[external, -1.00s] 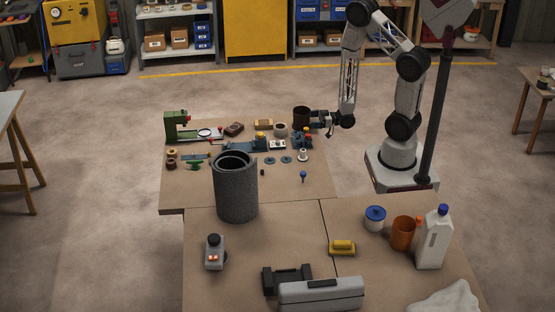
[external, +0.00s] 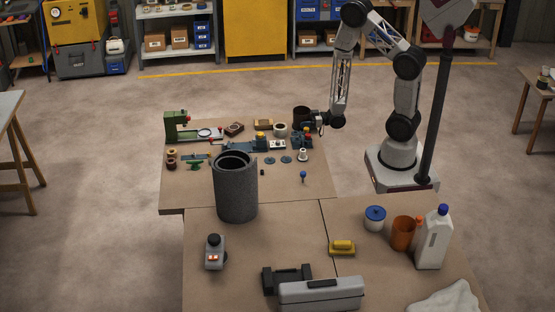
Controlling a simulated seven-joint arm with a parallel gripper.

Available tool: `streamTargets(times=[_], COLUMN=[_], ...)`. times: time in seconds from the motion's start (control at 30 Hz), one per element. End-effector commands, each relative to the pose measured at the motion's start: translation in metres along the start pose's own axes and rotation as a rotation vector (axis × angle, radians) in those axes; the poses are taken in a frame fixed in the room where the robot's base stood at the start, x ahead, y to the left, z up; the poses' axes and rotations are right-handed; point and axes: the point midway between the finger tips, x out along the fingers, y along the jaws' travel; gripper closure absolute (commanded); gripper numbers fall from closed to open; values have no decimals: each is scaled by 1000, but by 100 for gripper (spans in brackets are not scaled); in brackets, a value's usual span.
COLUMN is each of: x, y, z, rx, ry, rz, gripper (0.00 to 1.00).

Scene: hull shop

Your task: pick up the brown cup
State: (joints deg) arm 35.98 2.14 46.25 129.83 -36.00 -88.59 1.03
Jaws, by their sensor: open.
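A dark brown cup (external: 301,115) stands upright at the back right of the far worktable (external: 240,195). My gripper (external: 317,120) is low over the table at the cup's right side, reaching in from the right. It is open. The fingers are small and dark here, so I cannot tell whether they touch the cup or pass around it. An orange-brown cup (external: 403,233) stands on the near table, well away from my gripper.
A blue device (external: 302,138) sits just in front of the cup, and a pale roll (external: 280,130) is at its left. A tall grey cylinder (external: 236,190) stands at the front. A green machine (external: 176,124) is at the back left. Open floor lies behind the table.

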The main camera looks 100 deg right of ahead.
Motion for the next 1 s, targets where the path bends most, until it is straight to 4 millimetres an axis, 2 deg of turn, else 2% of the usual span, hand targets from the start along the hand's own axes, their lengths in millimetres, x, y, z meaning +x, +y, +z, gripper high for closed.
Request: streamTargets(times=[0.47,0.67,1.0], x=[0,0,-1], y=[0,0,0], z=[0,0,-1], rx=[0,0,0], ry=[0,0,0], rz=[0,0,0], gripper=[0,29,30])
